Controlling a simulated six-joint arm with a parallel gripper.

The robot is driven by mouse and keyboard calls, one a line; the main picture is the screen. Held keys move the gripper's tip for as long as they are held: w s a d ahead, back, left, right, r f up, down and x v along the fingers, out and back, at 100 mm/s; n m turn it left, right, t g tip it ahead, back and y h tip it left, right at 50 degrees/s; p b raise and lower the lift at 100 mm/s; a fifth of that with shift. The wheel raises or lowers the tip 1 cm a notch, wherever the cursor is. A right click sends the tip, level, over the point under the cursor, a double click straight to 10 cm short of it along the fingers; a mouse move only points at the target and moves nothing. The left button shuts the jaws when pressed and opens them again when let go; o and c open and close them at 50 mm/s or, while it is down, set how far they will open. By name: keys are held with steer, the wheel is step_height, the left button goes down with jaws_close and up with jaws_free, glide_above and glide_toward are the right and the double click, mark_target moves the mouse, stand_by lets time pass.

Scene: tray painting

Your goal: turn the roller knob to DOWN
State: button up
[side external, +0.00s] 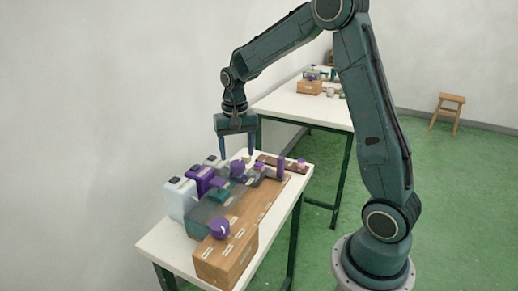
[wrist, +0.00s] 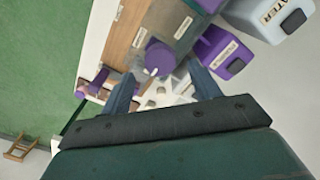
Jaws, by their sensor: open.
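A wooden box (side external: 213,262) with a grey-green machine stands on the white table. It carries several purple round knobs: one at the front end (side external: 219,228) and one farther back (side external: 239,169). In the wrist view a purple knob (wrist: 159,56) with a white pointer mark shows between my fingers. The small labels are too blurred to read, so I cannot tell which knob is the roller knob or where it points. My gripper (side external: 237,156) is open and empty, pointing down above the far part of the machine, apart from the knobs. It also shows in the wrist view (wrist: 148,67).
A white container (wrist: 272,20) labelled WATER and a purple container (wrist: 220,52) stand beside the machine. A second table (side external: 300,108) with small items is behind. A wooden stool (side external: 447,109) stands at the far right.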

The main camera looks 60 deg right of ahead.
mark_target(238, 163)
steer(key=shift+f, duration=2)
steer(key=c, duration=1)
